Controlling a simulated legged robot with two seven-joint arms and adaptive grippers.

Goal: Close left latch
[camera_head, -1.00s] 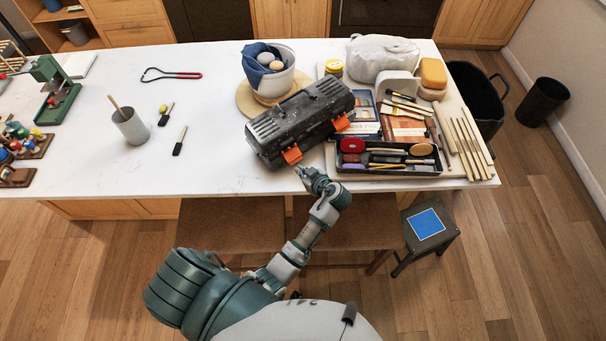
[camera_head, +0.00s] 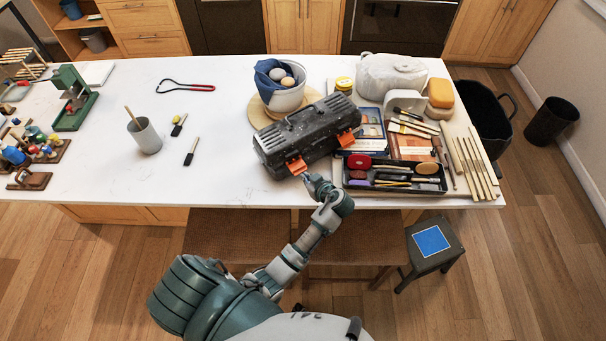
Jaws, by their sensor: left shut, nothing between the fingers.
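A black toolbox (camera_head: 306,136) with its lid down sits on the white counter, turned at an angle. Its left orange latch (camera_head: 297,167) is at the front left of the box, and its right orange latch (camera_head: 346,138) is at the front right. Whether either latch is fastened is too small to tell. My left gripper (camera_head: 308,179) is shut and empty, just below and in front of the left latch. Whether its tip touches the latch cannot be told. My right gripper is not in view.
A black tray (camera_head: 394,187) of small tools lies right of my left gripper. A white pot (camera_head: 287,94) with a blue cloth stands behind the toolbox. A grey cup (camera_head: 146,137) stands at left. The counter (camera_head: 220,180) left of the toolbox is clear.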

